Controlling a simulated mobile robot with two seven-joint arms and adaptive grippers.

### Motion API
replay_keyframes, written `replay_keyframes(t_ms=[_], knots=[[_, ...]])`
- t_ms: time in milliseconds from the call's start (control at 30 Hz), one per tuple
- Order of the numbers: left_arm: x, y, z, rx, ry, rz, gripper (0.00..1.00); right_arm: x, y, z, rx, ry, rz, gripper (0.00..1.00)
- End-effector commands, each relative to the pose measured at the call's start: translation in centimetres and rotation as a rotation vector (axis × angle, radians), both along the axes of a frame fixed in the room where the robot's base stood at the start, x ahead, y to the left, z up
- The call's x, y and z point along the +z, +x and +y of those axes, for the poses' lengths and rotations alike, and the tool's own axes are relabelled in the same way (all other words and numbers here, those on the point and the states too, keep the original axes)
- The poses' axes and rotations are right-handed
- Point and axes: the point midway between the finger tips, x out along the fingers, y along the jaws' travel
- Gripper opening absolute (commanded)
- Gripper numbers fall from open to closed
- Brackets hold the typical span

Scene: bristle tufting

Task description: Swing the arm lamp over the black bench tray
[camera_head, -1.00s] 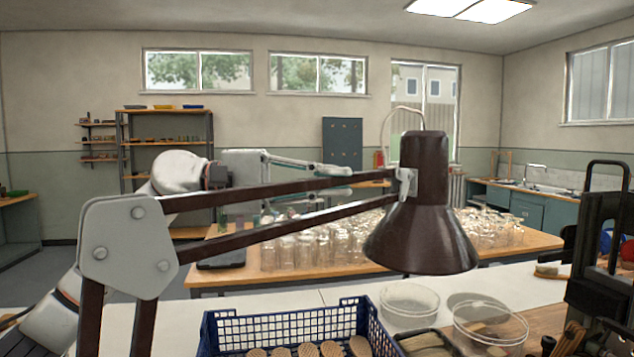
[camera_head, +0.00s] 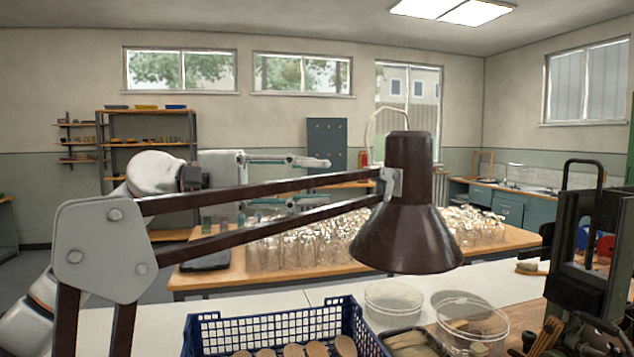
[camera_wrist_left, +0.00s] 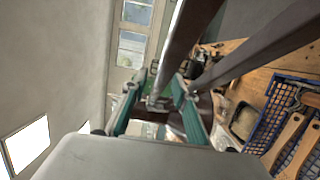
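The dark brown arm lamp (camera_head: 407,240) stands in the foreground, its shade hanging down at the end of two parallel bars from a grey joint plate (camera_head: 100,248). My left gripper (camera_head: 322,181) is open around the height of the upper bar, one finger above it and one below in the picture. In the left wrist view the spread teal fingers (camera_wrist_left: 158,92) have a lamp bar near them; I cannot tell whether they touch it. A black-rimmed tray (camera_head: 408,331) is partly visible at the bottom, right of the blue basket. My right gripper is out of view.
A blue basket (camera_head: 262,328) with wooden brush parts stands on the white bench below the lamp. Clear round dishes (camera_head: 392,302) lie right of it. A dark machine (camera_head: 590,250) rises at the right. Glassware covers the wooden table behind.

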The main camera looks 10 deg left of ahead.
Motion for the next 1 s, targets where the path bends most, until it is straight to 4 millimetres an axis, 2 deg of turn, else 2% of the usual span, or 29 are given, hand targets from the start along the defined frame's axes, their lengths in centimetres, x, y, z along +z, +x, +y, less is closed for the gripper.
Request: replay_keyframes(t_ms=[300, 500, 700, 1000], knots=[[-0.1, -1.1, 6.1, 0.004, 0.001, 0.003, 0.28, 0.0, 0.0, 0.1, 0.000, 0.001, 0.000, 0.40], [-0.1, -1.8, 9.3, 0.001, 0.000, 0.003, 0.28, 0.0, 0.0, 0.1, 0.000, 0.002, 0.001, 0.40], [0.0, -2.2, 10.7, 0.000, 0.002, 0.001, 0.28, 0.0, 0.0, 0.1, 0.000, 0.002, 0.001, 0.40], [0.0, -2.2, 10.8, -0.001, 0.001, 0.001, 0.28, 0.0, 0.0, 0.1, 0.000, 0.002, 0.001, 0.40]])
